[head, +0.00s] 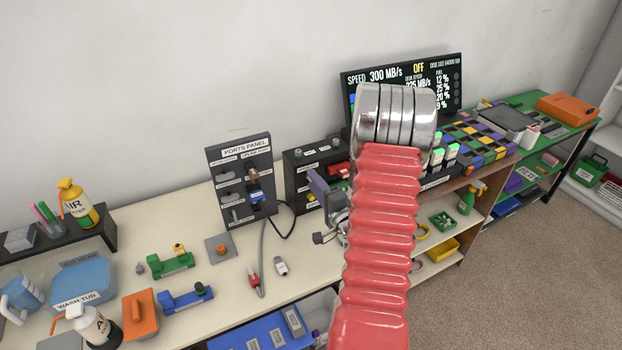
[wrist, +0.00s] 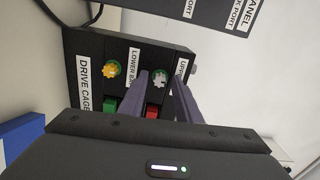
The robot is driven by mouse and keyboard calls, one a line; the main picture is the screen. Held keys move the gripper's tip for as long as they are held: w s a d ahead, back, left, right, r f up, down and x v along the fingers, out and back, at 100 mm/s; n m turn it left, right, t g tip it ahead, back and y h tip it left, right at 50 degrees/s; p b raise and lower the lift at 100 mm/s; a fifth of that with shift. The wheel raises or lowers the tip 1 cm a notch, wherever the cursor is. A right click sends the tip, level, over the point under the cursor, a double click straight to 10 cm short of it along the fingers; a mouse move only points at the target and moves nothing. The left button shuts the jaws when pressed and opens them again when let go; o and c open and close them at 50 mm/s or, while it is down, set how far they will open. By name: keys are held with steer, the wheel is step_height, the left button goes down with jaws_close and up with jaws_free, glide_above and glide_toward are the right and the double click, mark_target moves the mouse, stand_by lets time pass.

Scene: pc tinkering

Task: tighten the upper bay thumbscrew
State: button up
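The black drive cage (wrist: 84,48) fills the wrist view, turned on its side. A grey knurled thumbscrew (wrist: 159,77) sits beside the partly hidden "UPPER" label (wrist: 181,70). A yellow thumbscrew (wrist: 111,69) sits beside the "LOWER BAY" label (wrist: 132,68). My gripper (wrist: 159,74) is open, its two purple fingers on either side of the grey thumbscrew in the picture, with gaps showing. I cannot tell whether the tips reach its depth. In the head view my gripper (head: 314,174) is in front of the cage (head: 294,172), partly hidden by my arm.
A red block (wrist: 152,111) and a green block (wrist: 109,104) show on the cage beside the fingers. The ports panel (head: 240,180) stands left of the cage with cables hanging. A screen (head: 450,75) stands behind. Small tools lie on the bench (head: 215,275) at left.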

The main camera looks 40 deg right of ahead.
steer(key=v, duration=0.5)
steer(key=shift+s+a, duration=0.2)
steer(key=shift+s, duration=0.1)
